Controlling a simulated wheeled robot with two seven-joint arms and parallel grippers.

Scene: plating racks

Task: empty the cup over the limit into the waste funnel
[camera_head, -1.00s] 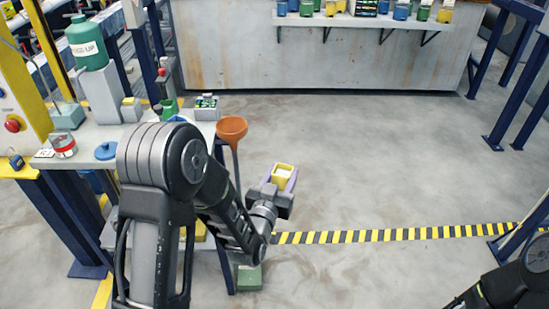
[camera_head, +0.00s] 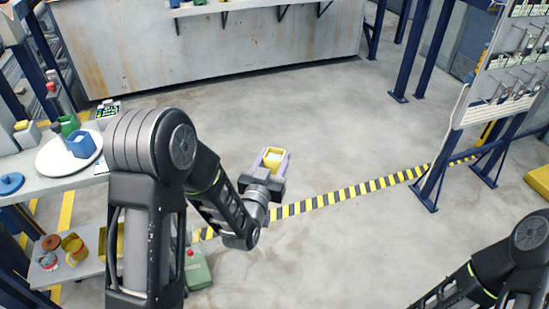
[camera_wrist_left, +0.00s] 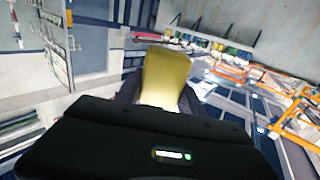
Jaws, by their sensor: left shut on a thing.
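The orange waste funnel is not seen in the head view now. My right arm (camera_head: 480,275) shows at the lower right, but its gripper is out of the picture.
A bench at the left holds a white round plate (camera_head: 55,158) with a blue cup (camera_head: 81,144). A lower shelf (camera_head: 85,266) carries several containers. A rack (camera_head: 500,90) stands at the right. The middle floor is clear, crossed by a yellow-black stripe (camera_head: 345,195).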

